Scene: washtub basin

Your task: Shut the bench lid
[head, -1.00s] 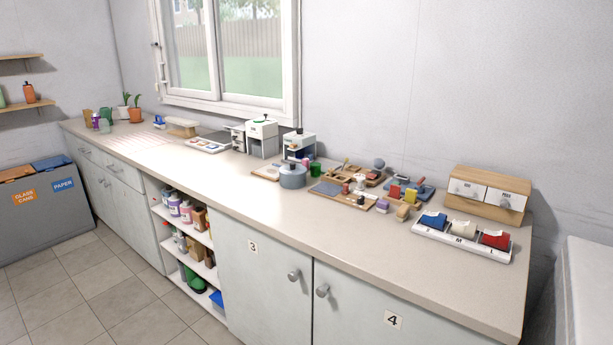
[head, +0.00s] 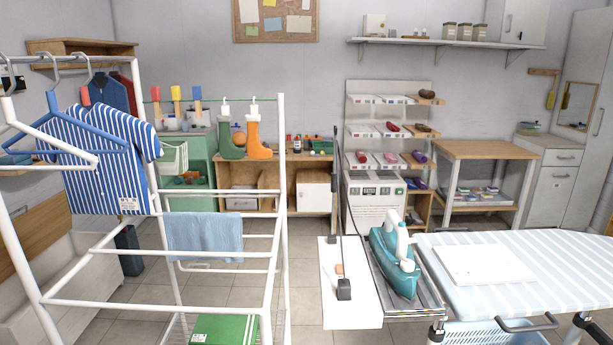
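At the left, behind the drying rack, stands a long white box (head: 75,285) that looks like a bench. A wooden panel (head: 35,238) stands raised along its wall side and looks like its lid, tilted up. The white bars of the rack cross in front of both, and the near end is cut off by the picture edge. I cannot see clearly inside the box. Neither of my grippers shows in the head view.
The white drying rack (head: 283,200) with a striped shirt (head: 95,160) and blue towel (head: 205,235) fills the left front. An ironing board (head: 530,265) with a teal iron (head: 395,255) blocks the right front. Tiled floor (head: 250,228) shows between and beyond them.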

